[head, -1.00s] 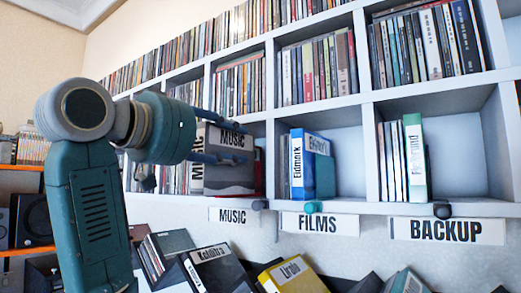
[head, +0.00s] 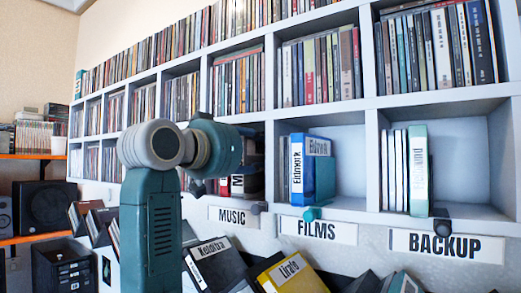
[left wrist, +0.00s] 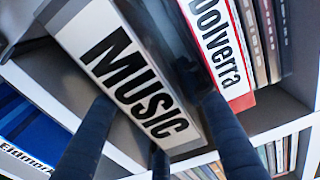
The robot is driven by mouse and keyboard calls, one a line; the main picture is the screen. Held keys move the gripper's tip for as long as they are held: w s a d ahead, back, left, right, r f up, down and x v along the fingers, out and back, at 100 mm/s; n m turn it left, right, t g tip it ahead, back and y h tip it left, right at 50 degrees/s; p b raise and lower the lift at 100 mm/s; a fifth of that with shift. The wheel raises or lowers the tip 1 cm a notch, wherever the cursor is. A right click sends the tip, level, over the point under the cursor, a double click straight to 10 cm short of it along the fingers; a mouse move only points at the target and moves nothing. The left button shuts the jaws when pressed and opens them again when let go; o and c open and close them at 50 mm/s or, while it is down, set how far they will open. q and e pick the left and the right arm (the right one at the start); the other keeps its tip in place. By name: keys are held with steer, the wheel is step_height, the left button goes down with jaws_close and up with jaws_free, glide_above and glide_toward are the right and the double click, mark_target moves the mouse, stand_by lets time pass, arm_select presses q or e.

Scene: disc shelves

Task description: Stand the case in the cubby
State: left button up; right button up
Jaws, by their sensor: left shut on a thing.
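The case (left wrist: 140,70) is dark with a white spine label reading MUSIC. It fills the middle of the left wrist view, tilted in the picture, beside the red-and-white Dolverra case (left wrist: 228,50). My left gripper (left wrist: 155,108) is shut on it, with dark fingers along both sides of the spine. In the head view my left arm hides most of the case; part of its label (head: 237,185) shows in the cubby above the MUSIC sign (head: 233,215). Whether its base touches the cubby floor cannot be seen. My right gripper is in neither view.
To the right, the FILMS cubby holds the blue Eidmork case (head: 318,170), and the BACKUP cubby holds white cases and a green one (head: 417,170). Dividers stand between cubbies. Below, cases lean in a row, including a yellow one (head: 290,272).

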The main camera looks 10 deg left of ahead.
arm_select(q)
steer(key=shift+s+f, duration=0.15)
steer(key=o, duration=1.1)
steer(key=shift+c, duration=0.2)
steer(key=shift+d, duration=0.1)
steer(key=shift+r, duration=0.3)
steer(key=b+v, duration=0.5)
steer(key=v, duration=0.7)
steer(key=shift+f, duration=0.15)
